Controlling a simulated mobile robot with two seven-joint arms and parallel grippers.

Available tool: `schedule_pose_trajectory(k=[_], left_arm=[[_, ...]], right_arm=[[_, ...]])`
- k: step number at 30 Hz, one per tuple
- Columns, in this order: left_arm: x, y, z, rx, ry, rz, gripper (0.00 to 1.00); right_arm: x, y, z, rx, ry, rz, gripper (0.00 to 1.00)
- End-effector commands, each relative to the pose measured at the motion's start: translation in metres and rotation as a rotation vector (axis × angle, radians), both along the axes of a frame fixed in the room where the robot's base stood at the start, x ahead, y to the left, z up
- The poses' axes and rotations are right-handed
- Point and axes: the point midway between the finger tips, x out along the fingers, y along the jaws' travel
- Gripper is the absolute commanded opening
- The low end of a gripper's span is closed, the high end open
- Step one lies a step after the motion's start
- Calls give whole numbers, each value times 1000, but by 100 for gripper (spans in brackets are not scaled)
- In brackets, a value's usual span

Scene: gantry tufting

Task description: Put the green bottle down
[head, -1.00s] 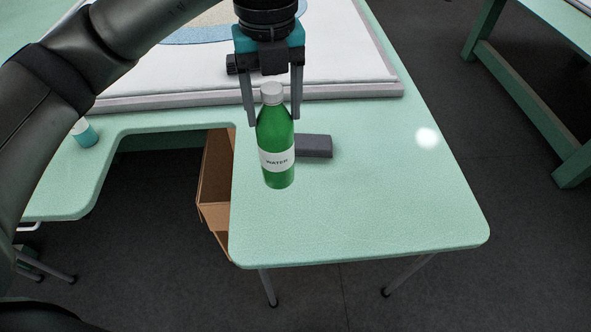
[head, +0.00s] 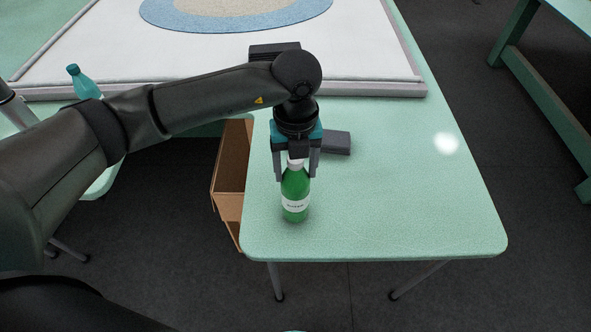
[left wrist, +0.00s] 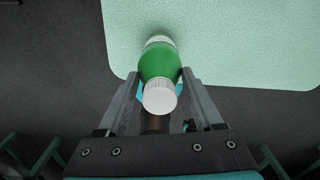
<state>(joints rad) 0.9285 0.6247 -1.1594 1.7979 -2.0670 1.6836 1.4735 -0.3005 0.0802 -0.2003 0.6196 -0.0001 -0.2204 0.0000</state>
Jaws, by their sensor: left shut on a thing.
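The green bottle (head: 295,187) has a white label and a white cap. It is upright over the front part of the mint-green table (head: 400,200), near the inner left edge. My left gripper (head: 296,172) comes down from above and is shut on the bottle's upper part. In the left wrist view, the bottle (left wrist: 158,63) is between the two fingers with its cap toward the camera. Its base is at or just above the tabletop; I cannot tell if it touches. My right gripper is not in view.
A dark grey block (head: 336,142) lies just behind the gripper. A white framed panel (head: 370,70) with a round rug pattern covers the back. A teal bottle (head: 85,82) stands at the left. A cardboard box (head: 231,160) is below the table's inner edge. The tabletop to the right is clear.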

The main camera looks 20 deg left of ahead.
Motion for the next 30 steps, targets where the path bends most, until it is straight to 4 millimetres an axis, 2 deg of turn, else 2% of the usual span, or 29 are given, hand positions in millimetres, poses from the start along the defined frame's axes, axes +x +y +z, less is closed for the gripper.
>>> schedule_pose_trajectory(k=[3, 13, 14, 21, 30], left_arm=[[1, -1, -11, -2, -3, -1, 0], [1, 0, -13, -1, -4, -1, 0], [0, 0, -14, 0, -1, 0, 71], [0, 0, -13, 0, -1, 0, 98], [0, 0, -11, 0, -1, 0, 99]], right_arm=[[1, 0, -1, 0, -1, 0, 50], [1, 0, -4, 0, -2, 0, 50], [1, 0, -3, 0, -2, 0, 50], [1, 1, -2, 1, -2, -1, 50], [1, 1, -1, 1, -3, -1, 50]])
